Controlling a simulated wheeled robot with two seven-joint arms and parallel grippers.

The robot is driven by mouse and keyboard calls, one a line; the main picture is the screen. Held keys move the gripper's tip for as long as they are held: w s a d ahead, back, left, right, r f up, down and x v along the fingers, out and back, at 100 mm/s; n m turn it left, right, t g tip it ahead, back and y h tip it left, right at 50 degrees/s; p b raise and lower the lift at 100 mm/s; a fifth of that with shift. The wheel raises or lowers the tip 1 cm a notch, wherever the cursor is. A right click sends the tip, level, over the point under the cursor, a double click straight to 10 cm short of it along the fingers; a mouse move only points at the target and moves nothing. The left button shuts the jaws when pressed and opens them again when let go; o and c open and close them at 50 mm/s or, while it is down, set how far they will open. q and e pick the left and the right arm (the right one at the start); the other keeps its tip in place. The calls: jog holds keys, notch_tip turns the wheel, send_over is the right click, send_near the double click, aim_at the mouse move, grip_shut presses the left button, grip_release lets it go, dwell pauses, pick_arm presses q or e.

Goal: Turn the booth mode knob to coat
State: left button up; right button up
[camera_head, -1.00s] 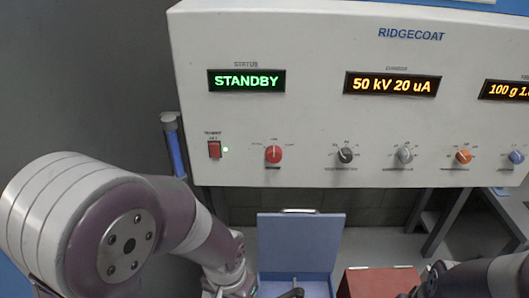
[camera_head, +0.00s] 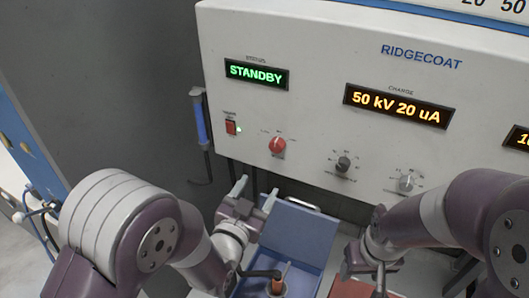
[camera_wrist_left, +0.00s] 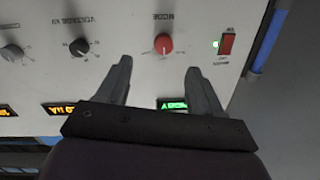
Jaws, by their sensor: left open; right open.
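The red mode knob (camera_head: 277,146) is on the white panel, below the green STANDBY display (camera_head: 257,74). Its pale mark points roughly upward; the small position labels are too blurred to read. In the left wrist view, turned upside down, the red knob (camera_wrist_left: 163,44) sits under the word MODE, beyond and between the fingertips. My left gripper (camera_head: 254,190) is open and empty, below and left of the knob, with its fingers toward the panel and apart from it. My right gripper (camera_head: 363,274) is open at the lower right, away from the knob and partly hard to make out.
A red switch (camera_head: 231,127) with a green light is left of the knob. A dark knob (camera_head: 343,163) and a grey knob (camera_head: 407,182) are to its right. A blue open box (camera_head: 300,232) is below the panel. A blue tube (camera_head: 200,122) hangs at the panel's left edge.

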aim_at(275, 149)
pick_arm(q)
jog(key=p+x, duration=0.1)
jog(key=x, duration=0.2)
jog(key=r+p+x, duration=0.1)
jog(key=p+x, duration=0.1)
jog(key=x, duration=0.2)
jog(key=p+x, duration=0.1)
jog(key=x, duration=0.3)
jog(key=shift+w+a+r, duration=0.15)
jog(key=shift+w+r, duration=0.05)
jog(key=shift+w, duration=0.1)
jog(key=shift+w+a+f+p, duration=0.1)
jog(key=shift+w+p, duration=0.25)
jog(key=shift+w, duration=0.25)
pick_arm(e)
jog(key=r, duration=0.2)
jog(key=a+r, duration=0.1)
jog(key=r, duration=0.1)
jog(key=shift+r, duration=0.4)
jog(key=shift+d, duration=0.15)
pick_arm(q)
jog(key=c, duration=1.1)
pick_arm(e)
jog(key=shift+w+f, duration=0.1)
